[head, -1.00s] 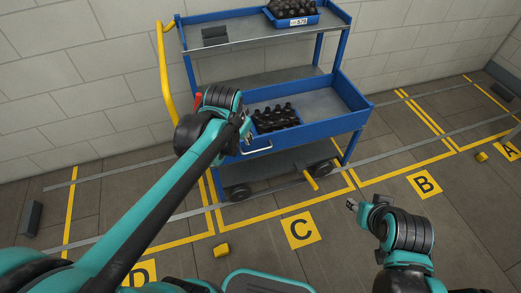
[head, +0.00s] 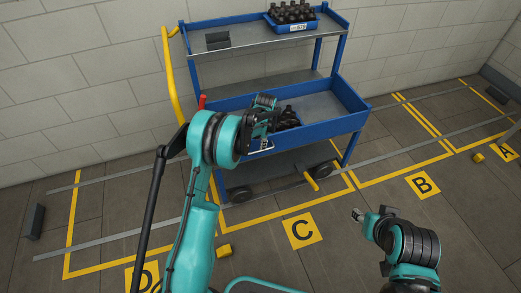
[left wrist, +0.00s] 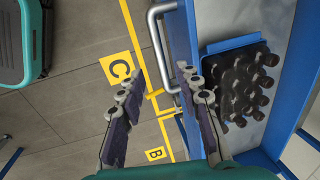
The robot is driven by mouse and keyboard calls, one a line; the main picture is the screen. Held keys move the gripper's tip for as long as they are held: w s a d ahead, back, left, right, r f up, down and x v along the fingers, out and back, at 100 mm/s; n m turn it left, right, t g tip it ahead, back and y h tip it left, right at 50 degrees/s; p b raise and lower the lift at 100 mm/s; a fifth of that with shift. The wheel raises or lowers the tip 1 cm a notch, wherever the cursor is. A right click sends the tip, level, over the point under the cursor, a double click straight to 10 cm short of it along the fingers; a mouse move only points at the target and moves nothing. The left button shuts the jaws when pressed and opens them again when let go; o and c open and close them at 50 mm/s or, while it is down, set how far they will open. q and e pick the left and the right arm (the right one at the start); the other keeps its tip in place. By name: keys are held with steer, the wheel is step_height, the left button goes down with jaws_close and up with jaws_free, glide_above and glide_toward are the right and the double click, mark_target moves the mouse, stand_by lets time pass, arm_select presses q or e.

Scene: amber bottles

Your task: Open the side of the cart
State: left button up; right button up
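The blue cart (head: 340,118) stands against the wall, with a blue side panel on its middle shelf. A metal bar handle (left wrist: 157,45) on that panel also shows low in the head view (head: 266,146), partly hidden by my left arm. My left gripper (left wrist: 160,70) is open. In the left wrist view the handle runs between its two fingertips; I cannot tell whether the fingers reach around it. The panel is upright and looks closed. My right gripper (head: 356,214) is low at the right, away from the cart; its finger opening is too small to read.
Dark bottles in a blue crate (left wrist: 232,43) stand on the middle shelf, right of the handle. Another bottle crate (head: 293,27) is on the top shelf. A yellow push bar (head: 170,80) rises at the cart's left. Floor in front has yellow lines and a small yellow block (head: 224,250).

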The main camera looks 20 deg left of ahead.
mark_target(260, 151)
arm_select(q)
steer(key=f+b, duration=0.1)
steer(key=f, duration=0.3)
steer(key=w+f+b, duration=0.1)
steer(key=f, duration=0.1)
steer(key=shift+a+f+b, duration=0.3)
steer(key=shift+a+f, duration=0.1)
jaws_close()
